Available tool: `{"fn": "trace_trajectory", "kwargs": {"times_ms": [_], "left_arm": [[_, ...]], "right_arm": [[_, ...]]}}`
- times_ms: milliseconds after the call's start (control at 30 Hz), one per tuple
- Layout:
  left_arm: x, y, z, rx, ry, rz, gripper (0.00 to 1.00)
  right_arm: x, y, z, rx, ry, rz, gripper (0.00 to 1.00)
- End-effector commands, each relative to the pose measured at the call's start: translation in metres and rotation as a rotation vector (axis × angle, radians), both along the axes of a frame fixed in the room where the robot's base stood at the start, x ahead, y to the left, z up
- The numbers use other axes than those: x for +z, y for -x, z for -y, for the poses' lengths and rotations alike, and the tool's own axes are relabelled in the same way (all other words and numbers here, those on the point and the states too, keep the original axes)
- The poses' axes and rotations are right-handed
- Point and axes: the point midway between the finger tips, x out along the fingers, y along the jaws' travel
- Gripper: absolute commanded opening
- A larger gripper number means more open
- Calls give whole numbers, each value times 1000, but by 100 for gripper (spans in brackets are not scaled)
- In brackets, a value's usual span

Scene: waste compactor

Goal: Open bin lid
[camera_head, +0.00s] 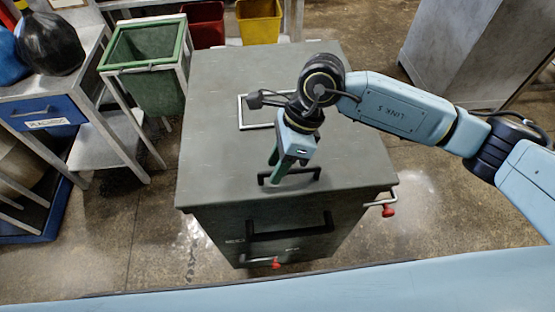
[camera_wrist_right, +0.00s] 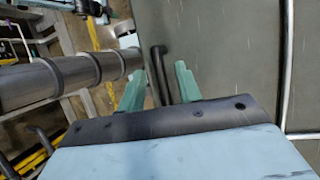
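The bin is a grey-green box with a flat lid (camera_head: 225,110) that lies closed in the middle of the head view. A small dark handle (camera_head: 313,175) stands on the lid near its front edge. My right gripper (camera_head: 275,168) points down at this handle from above. In the right wrist view its two green fingers (camera_wrist_right: 158,92) are apart, and the dark handle bar (camera_wrist_right: 157,65) shows between them without clear contact on either side. The fingers partly hide the handle in the head view. My left gripper is not in view.
A larger black handle (camera_head: 290,231) and a red-knobbed latch (camera_head: 276,263) are on the bin's front; another red knob (camera_head: 388,210) is at its right side. A green bin (camera_head: 155,85) and a metal table (camera_head: 70,85) stand left. Floor right of the bin is clear.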

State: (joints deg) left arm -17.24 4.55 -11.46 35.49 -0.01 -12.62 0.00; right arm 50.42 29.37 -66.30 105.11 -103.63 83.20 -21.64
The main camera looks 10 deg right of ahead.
Motion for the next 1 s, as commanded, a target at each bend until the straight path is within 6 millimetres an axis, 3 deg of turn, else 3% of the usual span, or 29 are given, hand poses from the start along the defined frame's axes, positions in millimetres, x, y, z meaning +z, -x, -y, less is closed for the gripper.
{"fn": "trace_trajectory", "kwargs": {"times_ms": [100,367,767,867,1000], "left_arm": [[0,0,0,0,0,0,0],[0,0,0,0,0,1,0],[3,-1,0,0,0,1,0],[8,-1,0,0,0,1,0],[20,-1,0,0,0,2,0]], "right_arm": [[0,0,0,0,0,0,34],[0,0,0,0,0,0,0],[7,-2,0,-1,0,-8,0],[20,-4,0,-2,-1,-30,0],[54,-12,0,-2,-2,-88,0]]}}
